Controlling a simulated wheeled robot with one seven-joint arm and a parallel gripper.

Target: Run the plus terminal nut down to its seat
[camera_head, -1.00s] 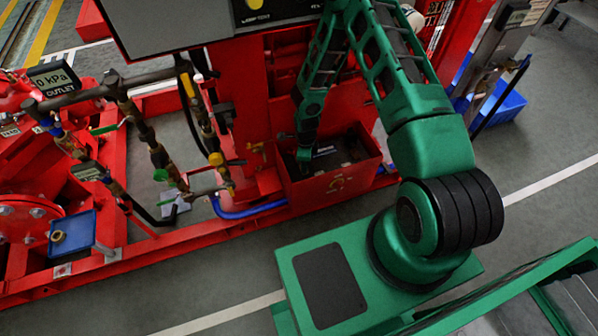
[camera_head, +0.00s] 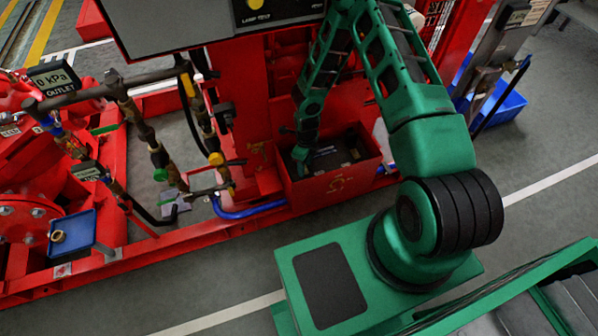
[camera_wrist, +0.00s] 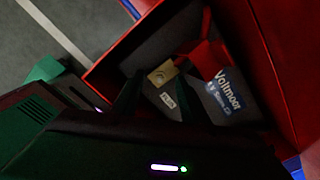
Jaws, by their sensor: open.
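The battery (camera_wrist: 222,108), dark with a "Voltmoor" label, sits inside an open red box (camera_head: 340,186). In the wrist view a brass-coloured square piece with a small round centre (camera_wrist: 162,74) lies on it, at the terminal. I cannot tell the nut apart from it. A small pale tag (camera_wrist: 168,101) is close by; its marking is too small to read. My gripper (camera_wrist: 156,92) is open, its two dark fingers apart and reaching down either side of this spot. In the head view my gripper (camera_head: 299,161) is at the box's left inner side, its tips partly hidden.
The red box walls stand close around my gripper. A blue hose (camera_head: 245,211) and brass-valved pipes run left of the box. A blue tray (camera_head: 72,238) with a brass ring (camera_head: 58,236) stands far left. A grey panel (camera_head: 200,25) overhangs above.

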